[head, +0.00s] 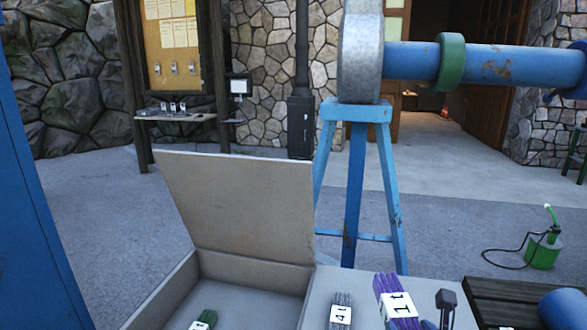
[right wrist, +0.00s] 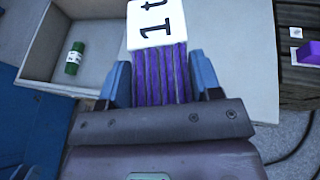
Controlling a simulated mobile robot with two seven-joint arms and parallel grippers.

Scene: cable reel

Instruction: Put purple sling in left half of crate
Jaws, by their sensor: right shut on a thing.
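The purple sling (head: 388,288), with a white "1t" tag, shows at the lower edge of the head view. In the right wrist view, the purple sling (right wrist: 160,75) stands between the two blue fingers of my right gripper (right wrist: 165,82), which is shut on it. The sling appears above the right part of the open crate (head: 160,298). A green sling (head: 208,318) lies in the left half and also shows in the right wrist view (right wrist: 74,58). My left gripper is out of view.
The crate's raised lid (head: 240,205) stands at its back. A blue trestle (head: 355,190) bears a reel and a blue pipe (head: 490,62) behind it. A wooden surface (head: 500,300) is right of the crate. The left half has bare floor around the green sling.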

